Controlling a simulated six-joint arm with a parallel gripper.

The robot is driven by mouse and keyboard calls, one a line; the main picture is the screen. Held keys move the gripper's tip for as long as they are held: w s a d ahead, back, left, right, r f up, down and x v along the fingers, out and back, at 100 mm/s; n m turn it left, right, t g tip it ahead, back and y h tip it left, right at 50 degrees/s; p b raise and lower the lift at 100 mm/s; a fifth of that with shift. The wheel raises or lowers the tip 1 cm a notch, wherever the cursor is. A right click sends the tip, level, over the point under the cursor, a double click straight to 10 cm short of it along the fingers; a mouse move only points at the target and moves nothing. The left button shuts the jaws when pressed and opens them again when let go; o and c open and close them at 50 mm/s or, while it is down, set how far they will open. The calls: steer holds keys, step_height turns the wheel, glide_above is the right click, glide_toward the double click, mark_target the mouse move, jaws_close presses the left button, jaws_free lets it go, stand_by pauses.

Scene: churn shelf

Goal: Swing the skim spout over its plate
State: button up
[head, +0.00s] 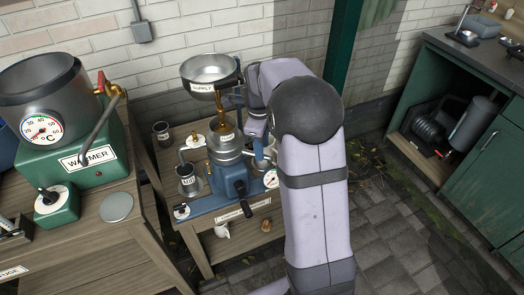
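The separator (229,185) stands on a small wooden bench, with a blue base and a metal bowl stack. A steel bowl marked SUPPLY (203,86) sits above it, and a brown pipe runs down from it. A small metal cup (187,181) with a label stands at the separator's left. A white plate (195,141) with a brass-coloured knob is behind that cup. I cannot tell which part is the skim spout. My gripper (258,140) points down at the separator's right side; its fingertips are small and partly hidden, so its opening and contact are unclear.
A green warmer (85,159) with a steel pot stands on a bench at the left. A dark lidded jar (161,131) is behind the separator. A green cabinet (487,170) is at the right.

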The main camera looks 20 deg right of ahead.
steer(key=shift+w+d+f, duration=0.1)
steer(key=shift+f, duration=1.25)
jaws_close()
steer(key=w+d+n+y+p, duration=0.1)
steer(key=w+d+n+p, duration=0.1)
steer(key=w+n+p, duration=0.6)
steer(key=shift+w+d+n, duration=0.35)
steer(key=shift+w+n, duration=0.65)
steer(key=shift+n, duration=0.1)
